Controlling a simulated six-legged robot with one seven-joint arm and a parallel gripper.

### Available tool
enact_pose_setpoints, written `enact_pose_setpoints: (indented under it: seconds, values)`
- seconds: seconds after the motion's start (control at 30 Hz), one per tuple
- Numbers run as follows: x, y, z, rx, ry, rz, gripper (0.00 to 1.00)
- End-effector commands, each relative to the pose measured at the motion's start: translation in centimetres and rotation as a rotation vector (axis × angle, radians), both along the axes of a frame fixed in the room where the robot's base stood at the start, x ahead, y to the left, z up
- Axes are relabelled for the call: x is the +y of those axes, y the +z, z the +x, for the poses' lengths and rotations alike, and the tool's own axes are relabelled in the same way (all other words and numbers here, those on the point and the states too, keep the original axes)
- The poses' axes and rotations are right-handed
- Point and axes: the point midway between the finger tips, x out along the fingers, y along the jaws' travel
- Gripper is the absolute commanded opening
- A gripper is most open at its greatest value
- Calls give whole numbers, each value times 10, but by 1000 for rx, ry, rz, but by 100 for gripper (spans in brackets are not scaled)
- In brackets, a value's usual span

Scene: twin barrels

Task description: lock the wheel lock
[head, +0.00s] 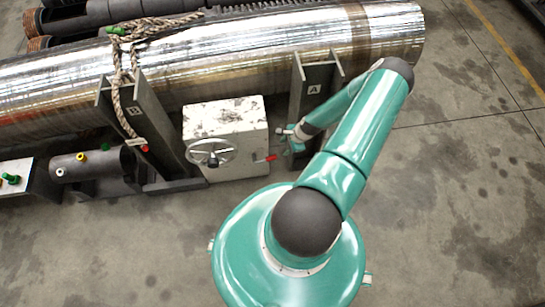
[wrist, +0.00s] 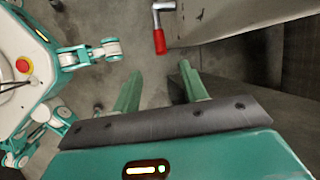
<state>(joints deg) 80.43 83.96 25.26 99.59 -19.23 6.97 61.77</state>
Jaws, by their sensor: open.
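A handwheel (head: 212,153) is mounted on the front of a scuffed white box (head: 236,118) in the head view. The wheel lock, seen as a small lever with a red grip (head: 266,158), sticks out at the box's right side. In the wrist view the lever's red grip (wrist: 160,41) hangs from a metal arm beside the box (wrist: 215,20). My gripper (wrist: 160,85) is open and empty, with the red grip ahead of and apart from its fingers. In the head view my gripper (head: 291,136) is right of the box, partly hidden by my arm.
Post A (head: 309,98) stands close behind my gripper, and post B (head: 150,130) stands left of the box. A large shiny barrel (head: 220,50) lies behind them. A dark cylinder (head: 92,163) with colored knobs is at left. The floor at right (head: 460,190) is clear.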

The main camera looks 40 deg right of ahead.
Motion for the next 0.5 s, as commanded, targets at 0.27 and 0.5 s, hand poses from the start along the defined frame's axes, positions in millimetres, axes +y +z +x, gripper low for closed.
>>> enact_pose_setpoints:
  seconds: [0.27, 0.5]
  values:
    - [7, -24, 7, -1, -9, 6, 43]
    - [19, -66, 23, -1, -7, 6, 43]
